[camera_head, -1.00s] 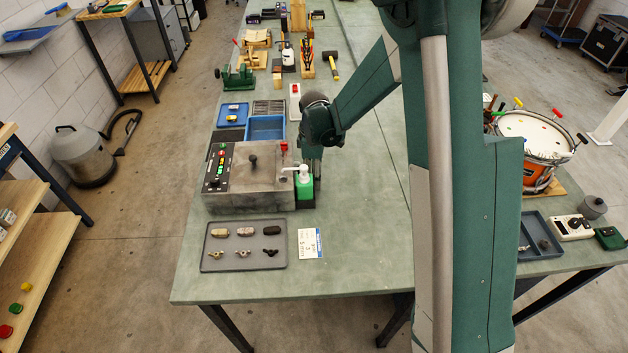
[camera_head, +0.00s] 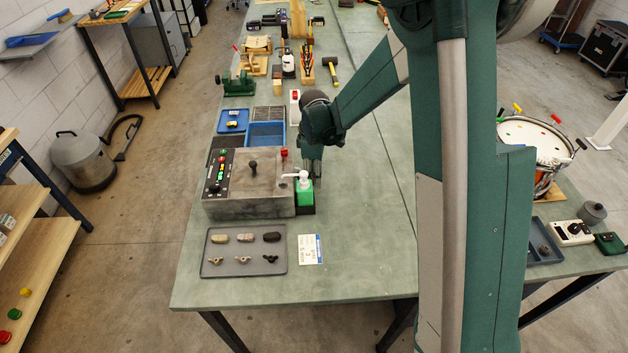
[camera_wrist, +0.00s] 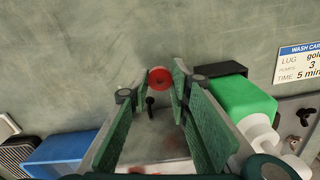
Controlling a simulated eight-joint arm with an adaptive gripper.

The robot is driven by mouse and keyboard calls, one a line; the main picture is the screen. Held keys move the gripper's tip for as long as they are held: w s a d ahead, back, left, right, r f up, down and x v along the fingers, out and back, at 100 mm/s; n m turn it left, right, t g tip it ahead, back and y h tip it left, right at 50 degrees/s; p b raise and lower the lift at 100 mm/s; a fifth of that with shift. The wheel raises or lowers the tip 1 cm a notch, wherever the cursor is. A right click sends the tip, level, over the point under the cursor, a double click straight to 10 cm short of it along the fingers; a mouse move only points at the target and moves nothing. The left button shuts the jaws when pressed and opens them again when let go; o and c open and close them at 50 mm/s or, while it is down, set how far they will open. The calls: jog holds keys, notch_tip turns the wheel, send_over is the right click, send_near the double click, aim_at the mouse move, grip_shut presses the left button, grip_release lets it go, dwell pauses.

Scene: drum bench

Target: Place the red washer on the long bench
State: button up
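In the head view my gripper (camera_head: 312,172) points down just right of the grey machine, behind the green bottle. The washer cannot be made out there. The long bench (camera_head: 350,225) is the grey-green top below my gripper. The gap between the washer and the bench is hard to judge.
The grey machine (camera_head: 252,185) with upright knobs and the green bottle (camera_head: 304,193) stand close by my gripper. A tray of small parts (camera_head: 244,262) and a printed card (camera_head: 309,249) lie in front. The bench right of the card is clear.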

notch_tip(320, 180, up, 7)
jog(key=shift+r+p, duration=0.2)
jog(key=shift+p, duration=0.15)
jog(key=shift+d, duration=0.15)
dwell(0.8)
jog(key=shift+w+d+f+m, duration=0.2)
jog(key=shift+w+d+m, duration=0.05)
jog(key=shift+d+m, duration=0.3)
jog(key=w+d+f+m, duration=0.1)
jog(key=d+m, duration=0.3)
jog(key=w+d+f+m, duration=0.1)
jog(key=d+f+m, duration=0.1)
jog(key=d+m, duration=0.3)
jog(key=w+d+f+m, duration=0.1)
jog(key=w+d+m, duration=0.1)
jog(key=d+m, duration=0.2)
jog(key=shift+d+f, duration=0.3)
jog(key=shift+d, duration=0.15)
jog(key=shift+w+d+f+m, duration=0.1)
jog(key=shift+d+f+m, duration=0.1)
jog(key=shift+d+m, duration=0.5)
